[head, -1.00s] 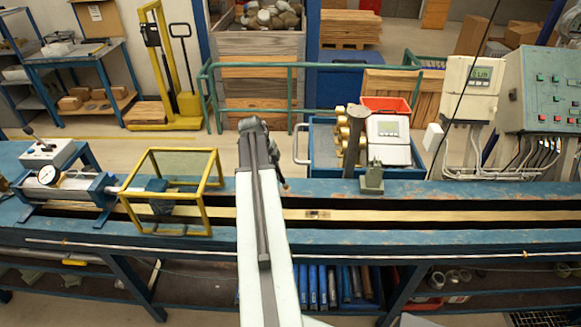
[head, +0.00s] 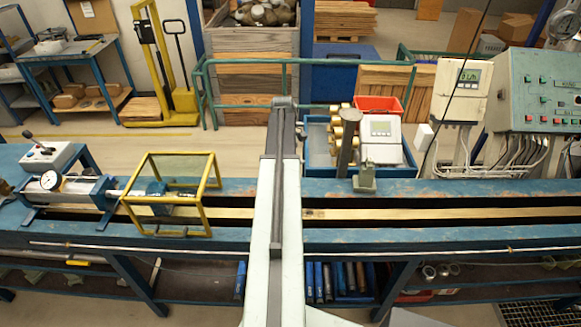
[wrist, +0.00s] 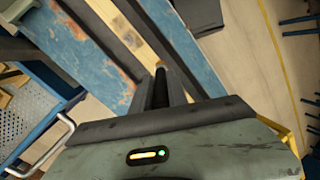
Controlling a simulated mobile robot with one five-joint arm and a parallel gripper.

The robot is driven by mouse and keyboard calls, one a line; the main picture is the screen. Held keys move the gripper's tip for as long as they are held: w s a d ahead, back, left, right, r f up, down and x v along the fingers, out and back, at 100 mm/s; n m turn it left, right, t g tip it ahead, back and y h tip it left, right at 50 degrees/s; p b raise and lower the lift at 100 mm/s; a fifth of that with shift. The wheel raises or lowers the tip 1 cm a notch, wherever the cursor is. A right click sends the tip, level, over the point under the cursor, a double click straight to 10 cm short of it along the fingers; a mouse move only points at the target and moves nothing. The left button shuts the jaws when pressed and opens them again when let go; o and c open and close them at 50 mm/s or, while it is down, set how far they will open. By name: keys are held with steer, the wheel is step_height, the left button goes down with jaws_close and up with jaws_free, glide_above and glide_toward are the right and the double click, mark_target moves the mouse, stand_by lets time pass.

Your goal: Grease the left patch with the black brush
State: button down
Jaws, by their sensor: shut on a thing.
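In the wrist view my gripper (wrist: 165,92) is shut on a slim dark shaft with a tan end, which I take to be the black brush (wrist: 160,70). Most of the brush is hidden by the gripper body, and its bristles are not clear. It appears over the blue test bench (wrist: 95,65), near the tan strip (wrist: 140,28) along its middle. In the head view my arm reaches across the bench and hides the gripper and brush. A small dark mark (head: 316,212) lies on the strip just right of my arm. I cannot tell which spot is the left patch.
A yellow-framed guard (head: 207,200) and a gauge cylinder (head: 45,190) stand on the bench at left. A grey-green post (head: 364,180) stands right of my arm. Behind it are a blue cart (head: 318,150) and a white meter box (head: 381,150).

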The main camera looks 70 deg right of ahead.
step_height(320, 180, up, 3)
steer(key=s+a+n+g+h+p, duration=0.2)
steer(key=s+n+h, duration=0.15)
steer(key=n, duration=0.85)
steer(key=shift+h, duration=0.35)
steer(key=f+b, duration=0.3)
steer(key=w+f+b, duration=0.1)
steer(key=f+b, duration=0.1)
steer(key=shift+d, duration=0.3)
steer(key=shift+s, duration=0.1)
